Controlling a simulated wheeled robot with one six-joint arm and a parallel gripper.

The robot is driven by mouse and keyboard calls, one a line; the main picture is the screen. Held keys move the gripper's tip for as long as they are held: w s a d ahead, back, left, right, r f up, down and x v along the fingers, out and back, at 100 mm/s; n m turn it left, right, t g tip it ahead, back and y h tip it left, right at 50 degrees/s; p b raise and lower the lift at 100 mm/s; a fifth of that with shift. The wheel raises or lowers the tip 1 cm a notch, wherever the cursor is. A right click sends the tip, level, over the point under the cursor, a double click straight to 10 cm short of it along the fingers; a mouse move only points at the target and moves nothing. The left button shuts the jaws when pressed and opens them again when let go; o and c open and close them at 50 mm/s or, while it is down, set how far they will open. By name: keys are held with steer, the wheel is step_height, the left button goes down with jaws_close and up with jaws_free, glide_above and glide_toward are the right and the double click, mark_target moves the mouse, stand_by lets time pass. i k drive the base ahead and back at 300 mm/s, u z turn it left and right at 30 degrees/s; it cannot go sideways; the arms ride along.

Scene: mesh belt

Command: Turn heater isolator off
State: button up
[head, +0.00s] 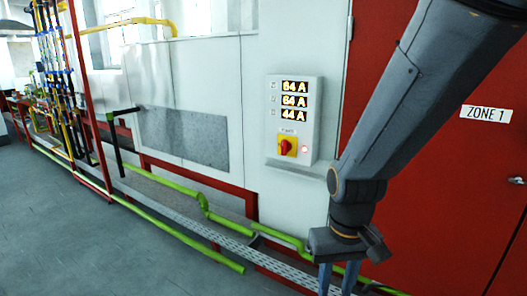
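The heater isolator (288,146) is a red rotary knob on a yellow plate, low on a light grey panel box (304,130) on the white wall. The box also carries lit displays reading 64 A, 64 A and 44 A. A small lamp glows to the right of the knob. My gripper (337,284) hangs pointing down at the bottom of the head view, below and to the right of the knob and apart from it. Its two blue-grey fingers stand apart with a gap between them; their tips are cut off by the frame edge.
A red door (440,185) marked ZONE 1 is behind my arm at right. Green pipes (160,232) and a metal mesh tray run low along the wall. A black lever (127,111) sticks out at left. The grey floor (60,240) at left is clear.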

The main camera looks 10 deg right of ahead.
mark_target(285, 146)
steer(key=u, duration=0.25)
steer(key=i, duration=0.95)
steer(key=z, duration=0.3)
